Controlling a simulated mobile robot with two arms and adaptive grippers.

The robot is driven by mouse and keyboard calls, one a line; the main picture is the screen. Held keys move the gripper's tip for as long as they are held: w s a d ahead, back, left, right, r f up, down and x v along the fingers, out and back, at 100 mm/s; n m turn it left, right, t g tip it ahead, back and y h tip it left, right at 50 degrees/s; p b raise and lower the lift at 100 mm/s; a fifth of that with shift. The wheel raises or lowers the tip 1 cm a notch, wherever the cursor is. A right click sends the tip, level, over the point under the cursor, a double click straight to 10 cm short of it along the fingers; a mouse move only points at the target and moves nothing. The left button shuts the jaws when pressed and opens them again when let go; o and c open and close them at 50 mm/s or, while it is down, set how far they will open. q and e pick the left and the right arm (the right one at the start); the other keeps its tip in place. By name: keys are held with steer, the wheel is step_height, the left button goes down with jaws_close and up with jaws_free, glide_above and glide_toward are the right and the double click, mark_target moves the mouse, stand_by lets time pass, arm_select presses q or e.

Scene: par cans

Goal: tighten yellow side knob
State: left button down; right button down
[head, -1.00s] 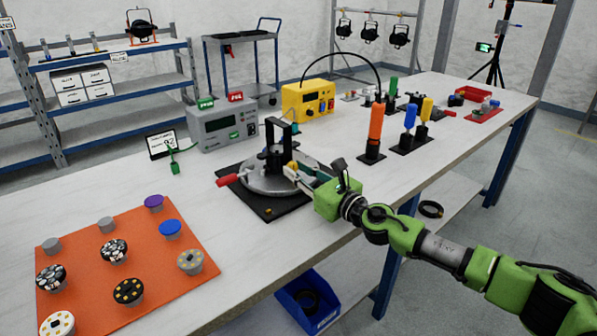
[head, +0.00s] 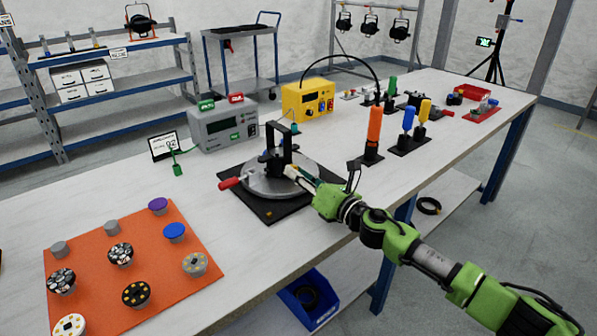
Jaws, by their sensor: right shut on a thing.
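A round grey fixture (head: 262,186) with a black upright clamp (head: 282,146) stands on a black mat (head: 268,213) on the table. A red-handled lever (head: 229,183) sticks out at its left. My right gripper (head: 297,176) reaches in from the right, low at the fixture's right side beside the clamp. Its jaws are shut at the spot of the yellow side knob, which they hide, so I cannot make out its turn or seating. My left gripper is not in view.
An orange mat (head: 190,293) with several round pucks lies at the front left. A grey power box (head: 222,127) and a yellow one (head: 307,98) stand behind the fixture. Orange, blue and yellow-handled tools (head: 374,128) stand to the right. The table between is clear.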

stand_by(0.3)
steer(key=c, duration=1.8)
jaws_free()
steer(key=shift+s+d+f, duration=0.1)
steer(key=shift+d, duration=0.05)
steer(key=v, duration=0.6)
steer(key=shift+v, duration=0.9)
